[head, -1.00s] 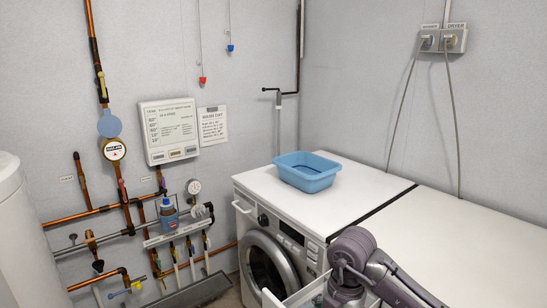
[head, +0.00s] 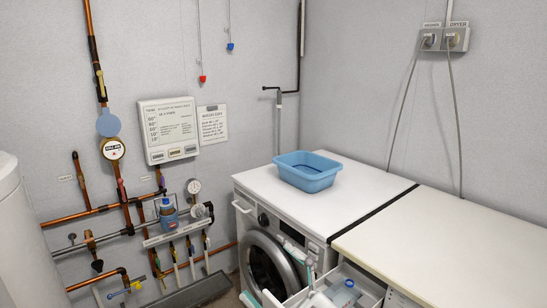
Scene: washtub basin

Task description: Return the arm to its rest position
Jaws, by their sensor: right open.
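Neither of my grippers shows clearly in the head view, and no arm link of mine can be made out. The white washing machine (head: 262,222) stands in the lower middle with its round door (head: 262,265). An open white drawer (head: 362,276) juts out at the bottom, with light blue and white parts in it. The bottom of the drawer is cut off by the picture edge. A light blue basin (head: 308,177) sits upright on the machine's white top.
A white worktop (head: 450,240) runs to the right, bare. Copper pipes (head: 125,185), valves and a gauge (head: 193,186) line the left wall. A white tank (head: 15,240) stands at the far left. Two cables hang from the wall sockets (head: 445,39).

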